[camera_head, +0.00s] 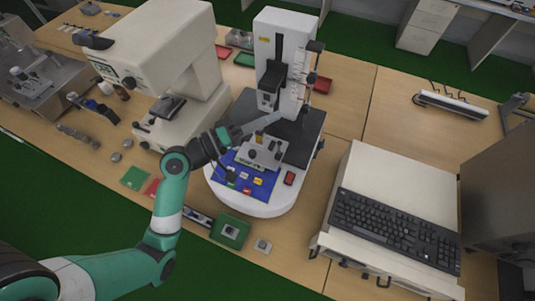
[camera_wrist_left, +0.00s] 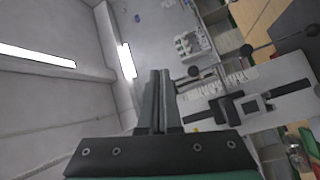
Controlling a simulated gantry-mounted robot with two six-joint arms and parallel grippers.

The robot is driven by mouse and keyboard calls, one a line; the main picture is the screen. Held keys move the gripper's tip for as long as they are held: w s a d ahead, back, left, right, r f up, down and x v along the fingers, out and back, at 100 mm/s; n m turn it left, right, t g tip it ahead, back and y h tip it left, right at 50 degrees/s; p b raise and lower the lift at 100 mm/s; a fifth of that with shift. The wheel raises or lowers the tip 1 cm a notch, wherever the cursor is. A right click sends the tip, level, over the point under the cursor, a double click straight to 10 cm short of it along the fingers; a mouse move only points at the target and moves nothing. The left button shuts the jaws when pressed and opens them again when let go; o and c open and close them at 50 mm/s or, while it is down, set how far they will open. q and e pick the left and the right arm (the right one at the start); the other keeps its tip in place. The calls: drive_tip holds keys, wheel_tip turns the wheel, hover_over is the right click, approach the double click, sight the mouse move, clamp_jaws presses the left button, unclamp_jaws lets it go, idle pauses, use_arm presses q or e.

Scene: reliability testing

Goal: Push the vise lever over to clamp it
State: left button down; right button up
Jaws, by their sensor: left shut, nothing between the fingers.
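The vise (camera_head: 264,150) is a small pale metal block on the round white base of the tester, at the back of a blue patch. Its lever is too small to make out for certain. My left gripper (camera_head: 278,116) is shut and empty, reaching from the left over the base, its fingers pointing right just above and behind the vise in the picture. I cannot tell whether it touches anything. In the left wrist view the two fingers (camera_wrist_left: 159,74) are pressed together, and the vise is not clearly seen. My right gripper is not in view.
The tester's white column (camera_head: 284,60) stands just behind the fingers; it also shows at right in the left wrist view (camera_wrist_left: 275,95). A cream microscope-like machine (camera_head: 165,50) stands close on the left. A keyboard (camera_head: 395,228) lies at right. A green tray (camera_head: 230,231) sits in front.

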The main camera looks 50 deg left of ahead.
sight(279, 148)
use_arm(q)
drive_tip(key=s+a+f+n+y+b, duration=0.2)
drive_tip(key=s+a+f, duration=0.1)
drive_tip(key=f, duration=0.6)
drive_tip(key=s+a+f+n+g+y+b, duration=0.1)
drive_tip(key=s+a+f+n+y+b, duration=0.1)
drive_tip(key=f, duration=0.7)
drive_tip(key=s+a+n+b, duration=0.1)
drive_tip(key=s+a, duration=0.1)
drive_tip(key=a, duration=0.1)
drive_tip(key=shift+s+a+g+y+b, duration=0.2)
drive_tip(key=shift+g+y+b, duration=0.1)
drive_tip(key=shift+y+b, duration=0.1)
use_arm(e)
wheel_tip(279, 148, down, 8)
use_arm(q)
drive_tip(key=w+d+f, duration=0.1)
drive_tip(key=w+d, duration=0.2)
drive_tip(key=w, duration=0.8)
drive_tip(key=shift+d+f, duration=0.25)
drive_tip(key=shift+f, duration=0.05)
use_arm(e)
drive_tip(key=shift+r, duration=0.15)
